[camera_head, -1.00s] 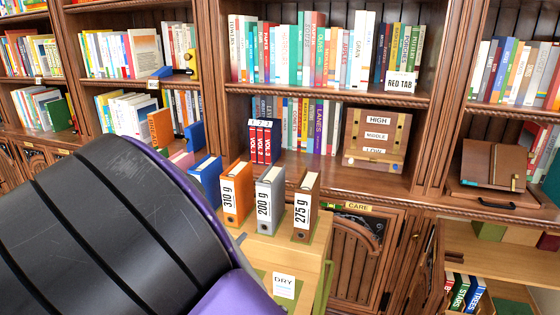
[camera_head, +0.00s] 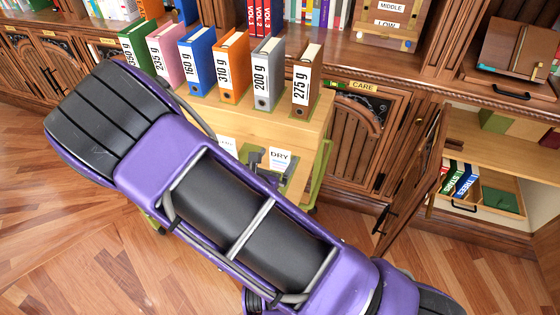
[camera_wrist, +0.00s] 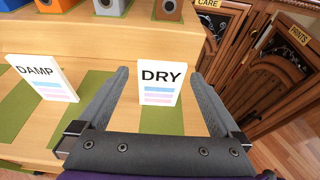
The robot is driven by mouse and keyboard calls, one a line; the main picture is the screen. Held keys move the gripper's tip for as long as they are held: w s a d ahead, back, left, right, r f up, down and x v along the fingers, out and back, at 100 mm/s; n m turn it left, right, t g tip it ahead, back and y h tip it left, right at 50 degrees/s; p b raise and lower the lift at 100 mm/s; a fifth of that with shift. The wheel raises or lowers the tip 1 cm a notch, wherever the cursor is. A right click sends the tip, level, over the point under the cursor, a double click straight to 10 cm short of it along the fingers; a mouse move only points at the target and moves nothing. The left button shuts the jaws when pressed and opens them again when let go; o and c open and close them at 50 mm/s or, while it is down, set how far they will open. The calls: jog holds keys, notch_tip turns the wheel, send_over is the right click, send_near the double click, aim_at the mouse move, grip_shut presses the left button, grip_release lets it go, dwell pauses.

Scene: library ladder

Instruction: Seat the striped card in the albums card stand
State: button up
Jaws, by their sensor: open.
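A white DRY card (camera_wrist: 159,78) with blue and pink stripes stands upright on a light wooden trolley in the wrist view. It also shows in the head view (camera_head: 280,158). A similar DAMP card (camera_wrist: 45,78), also striped, stands to its left. My gripper (camera_wrist: 160,73) is open and empty; its two fingers appear on either side of the DRY card, and I cannot tell whether they touch it. In the head view my gripper (camera_head: 262,168) is small and partly hidden by my arm. No card stand labelled albums can be made out.
Several binders with gram labels, such as the orange one (camera_head: 232,68), stand in a row along the trolley top (camera_head: 313,124). A cupboard labelled CARE (camera_head: 360,87) is behind. An open door (camera_head: 410,180) and a drawer with books (camera_head: 470,183) are at right. Wooden floor is clear at left.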

aim_at(280, 154)
jog(key=shift+b+x, duration=0.45)
jog(key=shift+x, duration=2.55)
jog(key=shift+s+f, duration=0.1)
jog(key=c, duration=1.2)
